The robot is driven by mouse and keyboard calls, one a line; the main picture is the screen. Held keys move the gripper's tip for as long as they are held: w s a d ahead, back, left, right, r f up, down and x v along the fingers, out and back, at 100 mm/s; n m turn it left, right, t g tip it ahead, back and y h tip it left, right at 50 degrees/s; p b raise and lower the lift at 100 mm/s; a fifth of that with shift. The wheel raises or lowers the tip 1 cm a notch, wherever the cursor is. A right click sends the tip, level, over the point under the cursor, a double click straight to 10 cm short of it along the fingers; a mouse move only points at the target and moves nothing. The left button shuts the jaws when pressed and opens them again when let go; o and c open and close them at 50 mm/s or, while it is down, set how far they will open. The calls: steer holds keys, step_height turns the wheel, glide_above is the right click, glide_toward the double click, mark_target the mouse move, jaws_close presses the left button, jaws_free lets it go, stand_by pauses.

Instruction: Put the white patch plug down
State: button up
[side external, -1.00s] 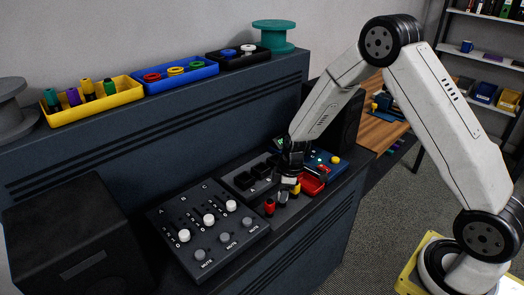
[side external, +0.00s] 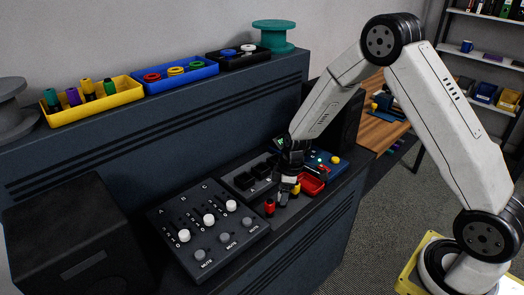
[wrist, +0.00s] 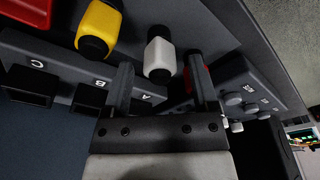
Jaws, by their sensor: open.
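The white patch plug (wrist: 160,54) has a white middle and black ends. In the wrist view it stands on the dark panel (wrist: 222,30), between and just beyond the fingertips of my gripper (wrist: 161,72). The jaws are open, with a gap on each side of the plug. In the side view my gripper (side external: 287,190) is low over the panel and largely hides the white plug. A yellow plug (wrist: 99,28) stands to its left in the wrist view. A red plug (side external: 269,207) stands on the other side, partly behind a finger in the wrist view.
Black sockets (wrist: 90,96) labelled A, B and C line the panel. A fader mixer (side external: 208,230) is at the front left. Yellow, blue and black bins (side external: 112,107) sit on the raised shelf behind.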

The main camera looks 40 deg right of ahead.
step_height(320, 180, up, 12)
steer(key=s+d, duration=0.1)
steer(key=shift+s+d+f, duration=0.15)
steer(key=shift+f, duration=0.05)
stand_by(0.3)
steer(key=shift+s, duration=0.1)
stand_by(0.5)
steer(key=s+a+m, duration=0.2)
steer(key=s+m, duration=0.2)
steer(key=s, duration=0.3)
steer(key=s+a+m+t+h, duration=0.1)
steer(key=s+a+m, duration=0.1)
steer(key=s+m, duration=0.3)
steer(key=shift+s+a+r, duration=0.3)
steer(key=shift+s+a, duration=0.1)
steer(key=shift+s, duration=1.05)
